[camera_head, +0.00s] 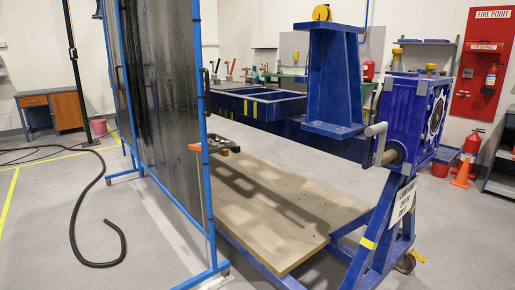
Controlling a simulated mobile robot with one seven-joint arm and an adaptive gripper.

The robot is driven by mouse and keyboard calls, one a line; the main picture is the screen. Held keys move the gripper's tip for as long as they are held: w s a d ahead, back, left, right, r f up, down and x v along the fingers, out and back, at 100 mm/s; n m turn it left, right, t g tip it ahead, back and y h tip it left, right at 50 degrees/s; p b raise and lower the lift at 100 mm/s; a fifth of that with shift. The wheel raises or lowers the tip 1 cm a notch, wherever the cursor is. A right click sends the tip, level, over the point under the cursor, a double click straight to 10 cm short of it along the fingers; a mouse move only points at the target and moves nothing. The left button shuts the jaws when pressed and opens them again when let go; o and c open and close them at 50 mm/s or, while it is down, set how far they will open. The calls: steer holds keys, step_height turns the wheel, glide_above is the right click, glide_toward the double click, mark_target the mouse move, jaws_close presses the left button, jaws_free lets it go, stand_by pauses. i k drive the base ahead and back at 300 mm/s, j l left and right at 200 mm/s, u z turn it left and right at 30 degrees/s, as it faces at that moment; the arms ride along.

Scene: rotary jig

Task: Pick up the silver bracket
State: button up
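I cannot make out a clear silver bracket. A grey metal crank-like piece (376,131) sticks out of the left side of the blue gearbox (408,112) on the rotary jig. I cannot tell whether it is the bracket. A large blue bracket-shaped frame (334,85) is on the jig left of the gearbox, with a flat plate at its bottom. A small dark piece with red parts (222,144) shows above the board's far left edge; its details are too small to tell. My gripper is not in view.
A brown board (275,205) lies low on the jig's blue frame. A dark screen in a blue frame (165,100) stands at left. A black hose (76,215) lies on the floor. An orange cone (464,168) and extinguisher (471,142) stand at right. Open floor shows at lower left.

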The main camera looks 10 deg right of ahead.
mark_target(214, 146)
steer(key=z, duration=0.2)
steer(key=i+l+z, duration=0.15)
steer(key=l, duration=0.25)
steer(key=i+l+z, duration=0.2)
steer(key=l, duration=0.25)
steer(key=i+l+z, duration=0.1)
steer(key=l+z, duration=0.2)
steer(key=i+l+z, duration=0.4)
steer(key=l+z, duration=0.15)
steer(key=i+l+z, duration=0.2)
steer(key=i, duration=0.2)
steer(key=i+l+z, duration=0.25)
steer(key=i, duration=0.15)
steer(key=i+l+z, duration=0.2)
steer(key=i, duration=1.7)
steer(key=i+u, duration=0.2)
steer(key=i, duration=0.5)
steer(key=i+l+u, duration=0.2)
steer(key=i, duration=0.5)
steer(key=i+j+u, duration=0.1)
steer(key=i+u, duration=1)
